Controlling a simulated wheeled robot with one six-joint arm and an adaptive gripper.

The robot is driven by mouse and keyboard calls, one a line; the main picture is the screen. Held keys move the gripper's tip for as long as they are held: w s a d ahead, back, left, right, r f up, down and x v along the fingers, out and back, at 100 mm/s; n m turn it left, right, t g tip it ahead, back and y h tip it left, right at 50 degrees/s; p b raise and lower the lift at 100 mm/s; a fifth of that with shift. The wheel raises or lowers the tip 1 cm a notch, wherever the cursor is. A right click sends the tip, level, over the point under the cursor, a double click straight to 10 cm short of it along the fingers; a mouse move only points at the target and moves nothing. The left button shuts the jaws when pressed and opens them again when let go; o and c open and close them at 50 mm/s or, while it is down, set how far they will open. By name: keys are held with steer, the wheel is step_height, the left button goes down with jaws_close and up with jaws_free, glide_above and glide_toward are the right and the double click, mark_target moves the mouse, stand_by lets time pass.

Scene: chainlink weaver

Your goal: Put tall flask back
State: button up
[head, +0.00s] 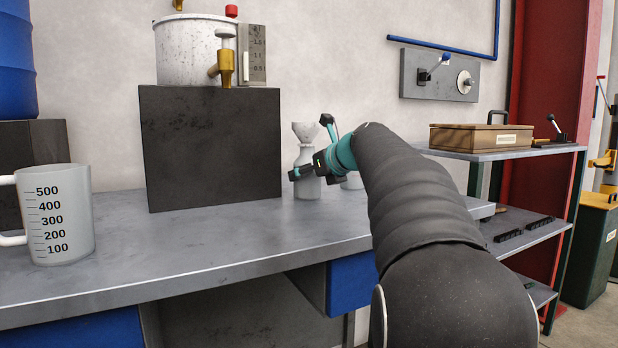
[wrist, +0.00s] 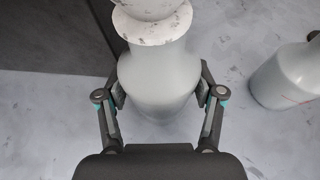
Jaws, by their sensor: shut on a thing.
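The tall flask (head: 307,182) is a pale grey-white vessel with a flared top, standing upright at the back of the grey bench, right of the dark block. In the wrist view the flask (wrist: 158,85) fills the space between both fingers. My gripper (wrist: 160,92) is shut on its body, a finger on each side. In the head view my gripper (head: 308,172) reaches the flask from the right. The flask's base appears at bench level; I cannot tell whether it touches the bench.
A second pale vessel (wrist: 287,77) stands to the right of the flask, partly hidden by my arm in the head view. The dark block (head: 210,150) carries a white pot (head: 190,52) with a tap. A measuring jug (head: 60,215) stands at left. The bench front (head: 200,235) is clear.

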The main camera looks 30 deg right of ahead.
steer(key=o, duration=1.6)
steer(key=shift+r, duration=0.1)
steer(key=shift+s+d+r, duration=0.1)
steer(key=shift+s, duration=0.15)
steer(key=p+v, duration=0.1)
steer(key=v, duration=1)
steer(key=shift+s, duration=0.3)
